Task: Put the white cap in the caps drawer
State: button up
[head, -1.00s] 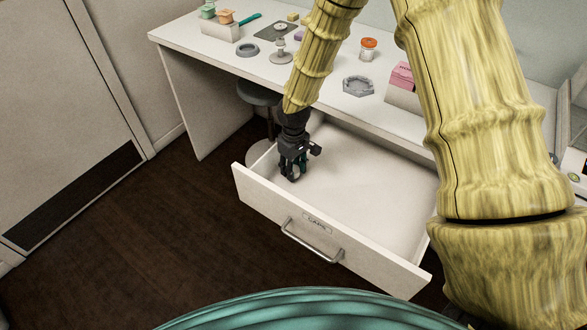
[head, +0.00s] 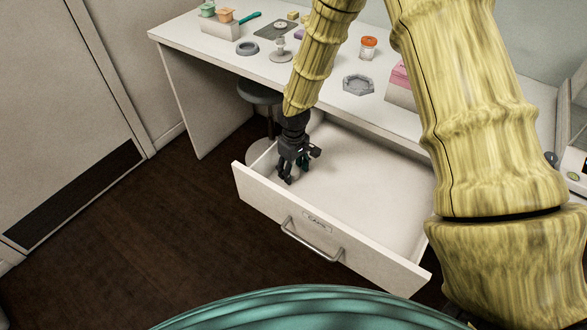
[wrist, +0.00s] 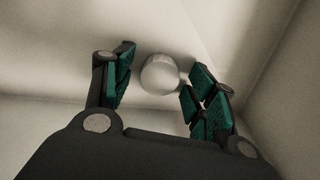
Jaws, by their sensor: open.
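The caps drawer (head: 375,205) is pulled out from under the white bench and carries a label reading CAPS on its front. My gripper (head: 293,180) is inside the drawer's left part, pointing down. In the wrist view my gripper (wrist: 158,95) is open, with its green-padded fingers spread. The white cap (wrist: 160,74) shows there as a small round pale thing between and just beyond the fingertips, over the drawer's floor. I see a gap between it and the left finger; the right finger is close to it. In the head view the cap is hidden by the gripper.
The white bench (head: 325,82) holds a grey hexagonal tray (head: 358,84), an orange-lidded jar (head: 368,48), a grey ring (head: 247,48) and a pink box (head: 400,75). A round stool (head: 260,93) stands beneath it. The drawer's right part is bare.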

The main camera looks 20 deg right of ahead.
aim_at(294, 171)
notch_tip(294, 171, up, 12)
jog(key=b, duration=0.1)
dwell(0.6)
jog(key=shift+r, duration=0.1)
